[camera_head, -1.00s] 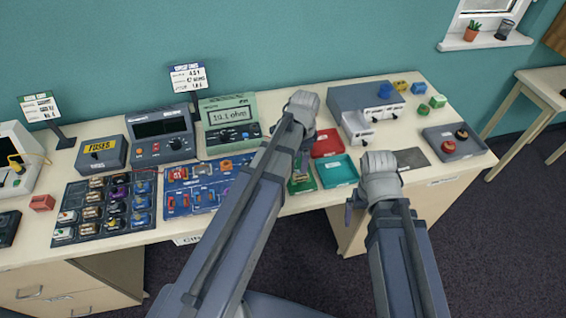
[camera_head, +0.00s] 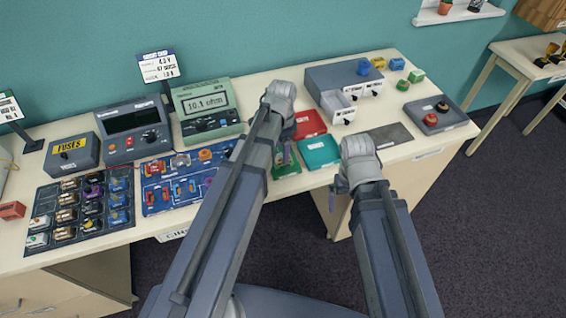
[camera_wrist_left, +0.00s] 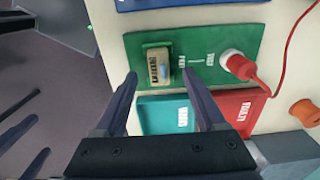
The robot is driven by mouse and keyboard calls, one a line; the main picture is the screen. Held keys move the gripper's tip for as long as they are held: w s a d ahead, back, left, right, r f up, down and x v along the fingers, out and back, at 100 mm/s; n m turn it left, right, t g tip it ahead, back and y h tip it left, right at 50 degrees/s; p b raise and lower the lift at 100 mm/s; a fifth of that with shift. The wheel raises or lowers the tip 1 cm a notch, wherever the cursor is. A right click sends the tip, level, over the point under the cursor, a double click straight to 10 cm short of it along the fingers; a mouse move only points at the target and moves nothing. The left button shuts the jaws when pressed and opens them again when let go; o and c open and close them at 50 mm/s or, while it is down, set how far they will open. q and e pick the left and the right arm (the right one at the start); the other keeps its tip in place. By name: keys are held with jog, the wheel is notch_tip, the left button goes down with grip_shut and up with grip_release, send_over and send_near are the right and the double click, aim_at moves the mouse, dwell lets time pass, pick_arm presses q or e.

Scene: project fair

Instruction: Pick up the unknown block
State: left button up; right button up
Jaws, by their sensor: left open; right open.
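A small beige block with dark stripes (camera_wrist_left: 158,66) sits at the left of a green board (camera_wrist_left: 202,38) in the left wrist view. I take it as the unknown block. My left gripper (camera_wrist_left: 161,76) is open, with a fingertip to either side of the block's near end; I cannot tell the height gap. In the head view my left gripper (camera_head: 283,152) is over the green board (camera_head: 287,172), and the arm hides the block. My right gripper (camera_head: 338,190) is open and empty at the table's front edge. Its fingers also show in the left wrist view (camera_wrist_left: 22,145).
A red plug (camera_wrist_left: 236,64) with a cord is on the board. A teal tray (camera_head: 318,152) and a red tray (camera_head: 309,123) lie beside it. A blue board (camera_head: 160,202) with parts lies left, a grey drawer unit (camera_head: 335,78) behind right. A grey mat (camera_head: 388,137) is bare.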

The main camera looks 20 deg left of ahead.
pick_arm(q)
notch_tip(320, 180, down, 4)
jog(key=b, duration=0.2)
jog(key=shift+d+r+b, duration=0.15)
jog(key=shift+b, duration=0.2)
jog(key=shift+r, duration=0.1)
grip_shut()
